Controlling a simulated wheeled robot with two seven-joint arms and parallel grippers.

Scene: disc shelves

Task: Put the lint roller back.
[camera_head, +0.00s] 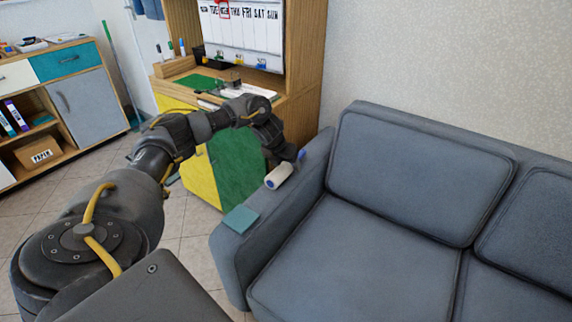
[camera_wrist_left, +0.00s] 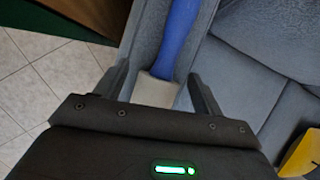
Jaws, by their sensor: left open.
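The lint roller (camera_head: 278,177) lies on the left armrest of the grey sofa, with a white roll and a blue handle. In the left wrist view its blue handle (camera_wrist_left: 179,40) points away and the white roll lies between the fingers. My left gripper (camera_wrist_left: 158,74) is open around the near part of the roller, one finger on each side; I cannot tell if either touches it. In the head view this gripper (camera_head: 287,152) is just above the armrest, partly hidden by its own wrist. My right gripper is not in view.
The grey sofa (camera_head: 385,245) fills the right. A teal flat item (camera_head: 240,219) lies on the armrest front. A wooden desk (camera_head: 300,105) with a green and yellow front stands behind my arm. A cabinet (camera_head: 80,95) stands at left. Tiled floor (camera_head: 190,235) is free between.

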